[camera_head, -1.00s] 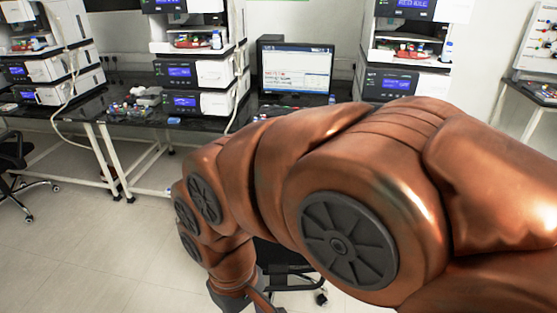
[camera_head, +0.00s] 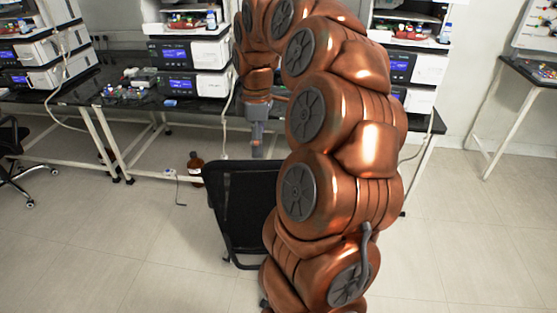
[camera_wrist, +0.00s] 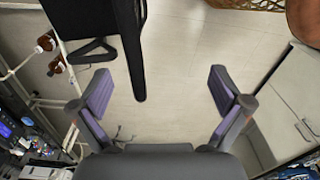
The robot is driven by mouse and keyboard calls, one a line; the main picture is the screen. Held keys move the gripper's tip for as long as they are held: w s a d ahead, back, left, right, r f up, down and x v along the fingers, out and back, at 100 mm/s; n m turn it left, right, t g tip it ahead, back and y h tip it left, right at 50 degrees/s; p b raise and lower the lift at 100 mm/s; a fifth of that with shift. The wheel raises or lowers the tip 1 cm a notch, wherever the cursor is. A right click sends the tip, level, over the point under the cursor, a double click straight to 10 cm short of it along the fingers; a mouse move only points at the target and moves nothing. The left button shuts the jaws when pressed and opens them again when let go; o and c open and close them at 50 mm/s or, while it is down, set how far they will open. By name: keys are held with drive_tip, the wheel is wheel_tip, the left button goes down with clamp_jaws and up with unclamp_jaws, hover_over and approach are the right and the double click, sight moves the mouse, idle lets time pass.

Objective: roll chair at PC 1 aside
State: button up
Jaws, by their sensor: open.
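A black office chair (camera_head: 238,205) stands in front of the bench in the head view, its backrest toward me; my arm hides its right side and much of its base. My gripper (camera_head: 257,145) points down at the chair's top edge in the head view; contact cannot be told. In the wrist view my gripper (camera_wrist: 160,88) is open, fingers wide apart, with nothing clamped. The PC monitor is hidden behind my arm.
A black bench (camera_head: 130,100) carries stacked instruments (camera_head: 190,70). Brown bottles (camera_head: 195,165) stand on the floor beneath it. Another chair (camera_head: 12,155) is at far left. A side table (camera_head: 535,75) is at right. Floor (camera_head: 120,235) is open at left and right.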

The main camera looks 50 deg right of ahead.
hover_over(280, 161)
drive_tip(key=shift+n, duration=0.3)
wheel_tip(280, 161, down, 14)
drive_tip(key=b, duration=0.5)
drive_tip(key=shift+w+r, duration=0.15)
drive_tip(key=shift+r, duration=0.1)
drive_tip(key=shift+c, duration=0.3)
drive_tip(key=c, duration=1.5)
clamp_jaws()
